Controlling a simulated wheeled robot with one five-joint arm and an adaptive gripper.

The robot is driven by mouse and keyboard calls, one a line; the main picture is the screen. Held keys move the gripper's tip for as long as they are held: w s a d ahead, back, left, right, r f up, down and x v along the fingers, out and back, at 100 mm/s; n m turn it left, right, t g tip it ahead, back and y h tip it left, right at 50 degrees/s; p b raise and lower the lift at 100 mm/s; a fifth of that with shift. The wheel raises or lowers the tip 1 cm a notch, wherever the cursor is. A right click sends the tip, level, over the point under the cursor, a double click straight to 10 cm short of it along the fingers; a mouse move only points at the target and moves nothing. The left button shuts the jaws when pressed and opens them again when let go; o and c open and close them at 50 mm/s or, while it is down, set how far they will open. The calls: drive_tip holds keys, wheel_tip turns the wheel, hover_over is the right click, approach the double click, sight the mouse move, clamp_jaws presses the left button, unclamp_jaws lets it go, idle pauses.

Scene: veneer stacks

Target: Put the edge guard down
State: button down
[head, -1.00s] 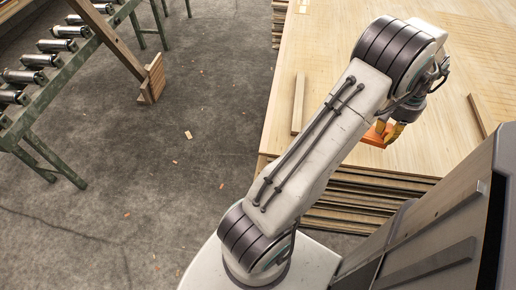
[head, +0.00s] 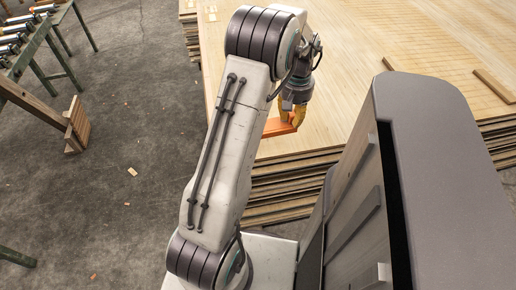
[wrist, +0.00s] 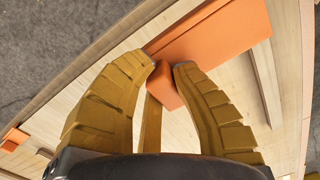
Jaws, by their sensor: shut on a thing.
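The edge guard (head: 279,125) is an orange angled piece. My gripper (head: 297,115), with yellow ribbed fingers, is shut on it over the near edge area of a veneer stack (head: 350,110). In the wrist view the edge guard (wrist: 215,38) extends up and right from between the fingertips of my gripper (wrist: 166,70). The stack's pale top (wrist: 95,75) shows beneath. I cannot tell whether the edge guard touches the stack. My arm hides part of the stack in the head view.
A wooden strip (head: 494,86) lies on the stack at the right; a batten (wrist: 264,72) shows in the wrist view. Another orange piece (wrist: 14,139) is at the stack edge. A roller conveyor (head: 40,45) and wooden prop (head: 77,125) stand left. Grey floor (head: 120,205) lies between.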

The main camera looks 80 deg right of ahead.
drive_tip(key=w+a+f, duration=0.1)
drive_tip(key=w, duration=0.1)
drive_tip(key=w+a+f+b, duration=0.1)
drive_tip(key=w+a+f, duration=0.1)
drive_tip(key=w, duration=0.1)
drive_tip(key=w+a+f+b, duration=0.1)
drive_tip(key=w+f, duration=0.1)
drive_tip(key=w, duration=0.1)
drive_tip(key=shift+a+f, duration=0.15)
drive_tip(key=shift+f, duration=0.05)
drive_tip(key=shift+f+b, duration=0.6)
drive_tip(key=shift+f, duration=1.4)
drive_tip(key=shift+f, duration=0.2)
drive_tip(key=c, duration=1.1)
unclamp_jaws()
drive_tip(key=shift+r, duration=0.1)
drive_tip(key=shift+c, duration=0.2)
wheel_tip(320, 180, up, 12)
drive_tip(key=p, duration=0.3)
drive_tip(key=shift+s+r, duration=0.1)
drive_tip(key=shift+r, duration=0.05)
